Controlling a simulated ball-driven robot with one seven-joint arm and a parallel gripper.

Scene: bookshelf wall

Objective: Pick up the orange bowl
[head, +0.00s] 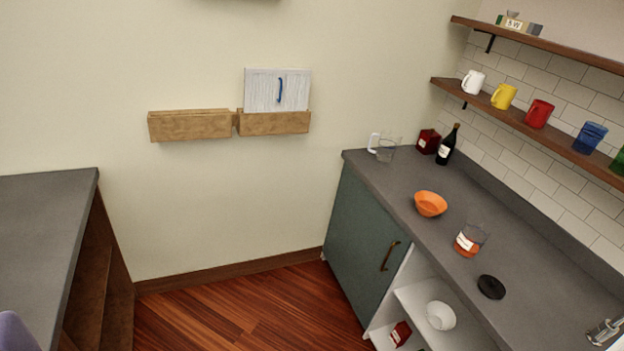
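The orange bowl (430,204) stands upright on the grey counter (408,187) at the right, near the counter's front edge. Its inside shows and looks empty. My gripper does not show in the head view, so whether it is open or shut cannot be seen.
On the counter are a glass jar with orange contents (468,241), a black lid (491,287), a dark bottle (447,146), a red box (428,141) and a clear pitcher (387,148). A mug shelf (550,133) hangs above. Another grey counter (40,230) stands left; wooden floor (220,315) lies between.

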